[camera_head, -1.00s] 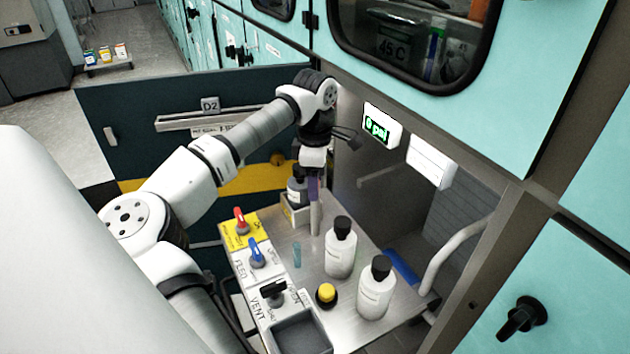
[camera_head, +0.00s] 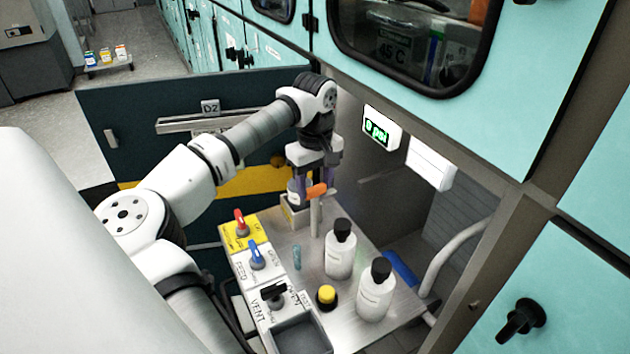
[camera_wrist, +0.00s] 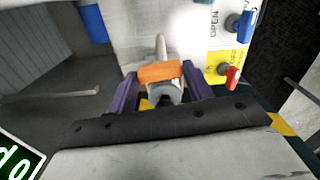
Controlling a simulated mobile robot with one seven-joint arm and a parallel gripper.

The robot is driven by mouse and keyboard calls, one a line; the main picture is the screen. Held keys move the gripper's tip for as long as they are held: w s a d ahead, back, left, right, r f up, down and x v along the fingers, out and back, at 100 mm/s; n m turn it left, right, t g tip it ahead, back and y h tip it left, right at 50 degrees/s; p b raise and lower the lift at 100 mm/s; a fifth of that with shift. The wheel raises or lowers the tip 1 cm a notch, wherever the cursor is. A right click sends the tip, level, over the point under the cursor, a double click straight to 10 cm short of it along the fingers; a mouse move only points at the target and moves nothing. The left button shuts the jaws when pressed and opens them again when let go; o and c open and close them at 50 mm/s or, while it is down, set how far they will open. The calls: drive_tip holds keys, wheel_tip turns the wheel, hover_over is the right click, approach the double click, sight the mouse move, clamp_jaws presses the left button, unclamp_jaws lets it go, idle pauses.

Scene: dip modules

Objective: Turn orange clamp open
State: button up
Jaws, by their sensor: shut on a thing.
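The orange clamp (camera_head: 316,190) is a short orange bar at the top of a pale upright post (camera_head: 315,216) on the metal table. My gripper (camera_head: 315,184) is over it, pointing down. In the wrist view the orange clamp (camera_wrist: 160,72) lies crosswise between the two purple fingers of my gripper (camera_wrist: 160,80), one finger at each end. The gripper is shut on it. A white bottle (camera_head: 295,193) stands in a small holder just behind the post, partly hidden by my gripper.
Two white bottles (camera_head: 340,252) (camera_head: 375,290) with black caps stand right of the post. A yellow knob (camera_head: 326,296) is at the front. Red (camera_head: 240,224), blue (camera_head: 257,254) and black (camera_head: 273,294) handles line the left edge. A green-lit psi display (camera_head: 378,131) is on the wall.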

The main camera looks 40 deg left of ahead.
drive_tip(key=shift+m, duration=0.6)
drive_tip(key=o, duration=1)
wheel_tip(320, 180, up, 14)
drive_tip(key=shift+f+b, duration=0.1)
drive_tip(key=shift+b, duration=0.25)
